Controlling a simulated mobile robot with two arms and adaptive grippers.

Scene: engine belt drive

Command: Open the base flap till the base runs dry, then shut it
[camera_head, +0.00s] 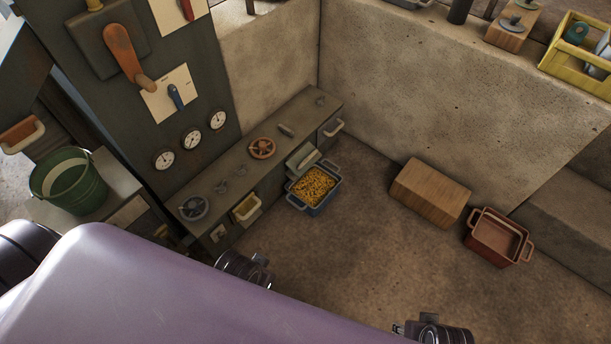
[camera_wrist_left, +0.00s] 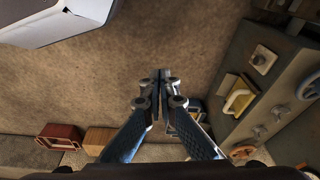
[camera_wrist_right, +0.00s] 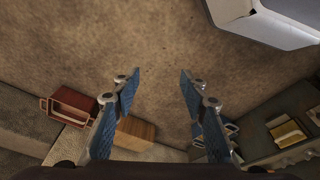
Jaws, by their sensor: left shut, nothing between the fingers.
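The base (camera_head: 270,150) is a long, low grey bench under the gauge panel. A pale flap with a handle (camera_head: 303,158) shows on its front, just above a blue bin (camera_head: 318,207) holding yellow bits. A yellow-rimmed opening or handle (camera_head: 246,207) is nearer me; I cannot tell which is the base flap, or whether anything runs out. The yellow part also shows in the left wrist view (camera_wrist_left: 238,100). My left gripper (camera_wrist_left: 160,78) is shut and empty over the floor, away from the base. My right gripper (camera_wrist_right: 157,78) is open and empty over the floor.
A wooden block (camera_head: 431,192) and an empty red bin (camera_head: 497,238) stand on the floor at the right. A green bucket (camera_head: 69,181) is at the left. A concrete wall (camera_head: 430,85) closes the back. The floor in the middle is clear.

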